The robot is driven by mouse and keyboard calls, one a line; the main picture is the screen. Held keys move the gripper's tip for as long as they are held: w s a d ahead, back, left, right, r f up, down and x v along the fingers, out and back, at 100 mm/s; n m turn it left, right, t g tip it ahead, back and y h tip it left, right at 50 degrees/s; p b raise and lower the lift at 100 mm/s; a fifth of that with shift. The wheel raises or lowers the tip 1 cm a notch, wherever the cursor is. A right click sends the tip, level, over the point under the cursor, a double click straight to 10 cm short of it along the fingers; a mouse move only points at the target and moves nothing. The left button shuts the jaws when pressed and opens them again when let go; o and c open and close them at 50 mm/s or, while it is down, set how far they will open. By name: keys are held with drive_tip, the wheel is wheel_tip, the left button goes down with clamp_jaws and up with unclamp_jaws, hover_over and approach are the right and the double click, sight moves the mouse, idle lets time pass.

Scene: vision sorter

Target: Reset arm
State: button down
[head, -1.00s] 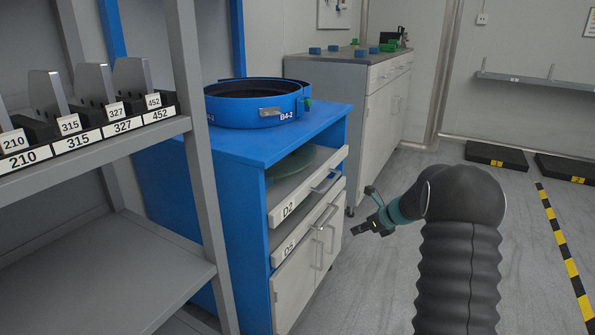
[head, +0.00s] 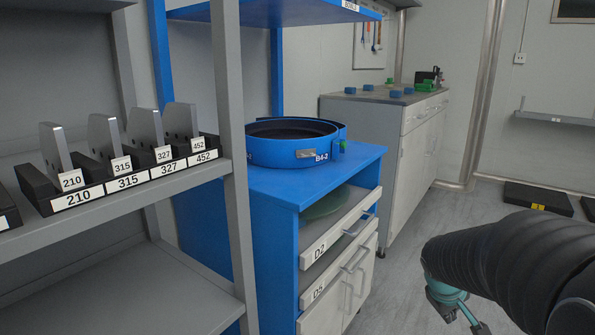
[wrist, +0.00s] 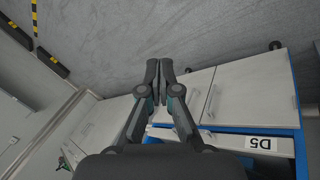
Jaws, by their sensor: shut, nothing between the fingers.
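My gripper (wrist: 159,78) shows in the wrist view with its two dark fingers together and nothing between them. Beyond the fingertips are grey floor and the pale doors of the blue cabinet (wrist: 225,97). In the head view my arm comes in at the lower right, and part of the gripper (head: 462,318) shows at the bottom edge, with its tips cut off or too small to tell. It is to the right of the blue cabinet (head: 272,230) and apart from it.
A grey shelf (head: 130,192) with numbered plates stands at the left. A round blue bin labelled B4-2 (head: 275,153) sits on the cabinet. A grey counter (head: 365,110) stands behind. Drawer D2 (head: 335,235) is partly out. Open floor (head: 400,270) lies between cabinet and arm.

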drive_tip(key=s+a+r+m+t+y+p, duration=0.1)
drive_tip(key=s+a+r+y, duration=0.1)
drive_tip(key=s+a+r, duration=0.3)
drive_tip(key=s+a+r+m+t+y+p, duration=0.1)
drive_tip(key=s+a+r, duration=0.4)
drive_tip(key=s+a, duration=0.6)
drive_tip(key=s+m+y, duration=0.1)
drive_tip(key=s, duration=0.1)
drive_tip(key=shift+s+a+r+p, duration=0.35)
drive_tip(key=shift+s+a+p, duration=0.05)
